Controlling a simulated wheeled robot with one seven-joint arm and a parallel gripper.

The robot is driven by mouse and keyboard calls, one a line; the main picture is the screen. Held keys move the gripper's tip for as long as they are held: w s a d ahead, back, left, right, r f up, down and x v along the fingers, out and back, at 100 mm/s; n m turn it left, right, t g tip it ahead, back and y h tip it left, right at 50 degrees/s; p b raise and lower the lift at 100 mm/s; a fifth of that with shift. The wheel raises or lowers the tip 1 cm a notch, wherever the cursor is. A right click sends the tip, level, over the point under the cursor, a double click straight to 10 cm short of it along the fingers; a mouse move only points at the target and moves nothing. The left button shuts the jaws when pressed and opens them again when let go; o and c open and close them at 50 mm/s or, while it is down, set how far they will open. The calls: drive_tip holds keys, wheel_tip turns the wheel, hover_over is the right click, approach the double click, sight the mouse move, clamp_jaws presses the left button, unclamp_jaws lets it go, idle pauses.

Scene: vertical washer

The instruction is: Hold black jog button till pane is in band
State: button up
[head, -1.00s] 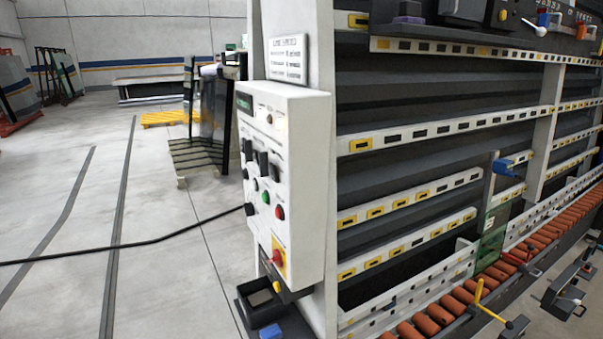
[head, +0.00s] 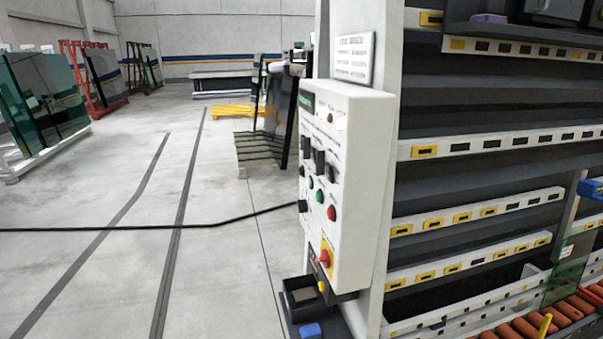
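The white control panel (head: 362,190) is mounted on the end of the washer frame, left of the rails. Several black knobs and buttons show on its face. One black button (head: 303,206) sits at its lower left, near a green button (head: 319,196) and a red button (head: 332,213). I cannot read the labels, so I cannot tell which is the jog button. A small green-tinted glass pane (head: 565,277) stands upright by the rollers at the lower right. I cannot make out the band. My gripper is not in view.
A red emergency-stop knob (head: 324,258) on yellow sits low on the panel. A black bin (head: 303,296) and a blue object (head: 310,330) are below it. A black cable (head: 180,227) crosses the floor. The floor left of the panel is open. Glass racks stand further back.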

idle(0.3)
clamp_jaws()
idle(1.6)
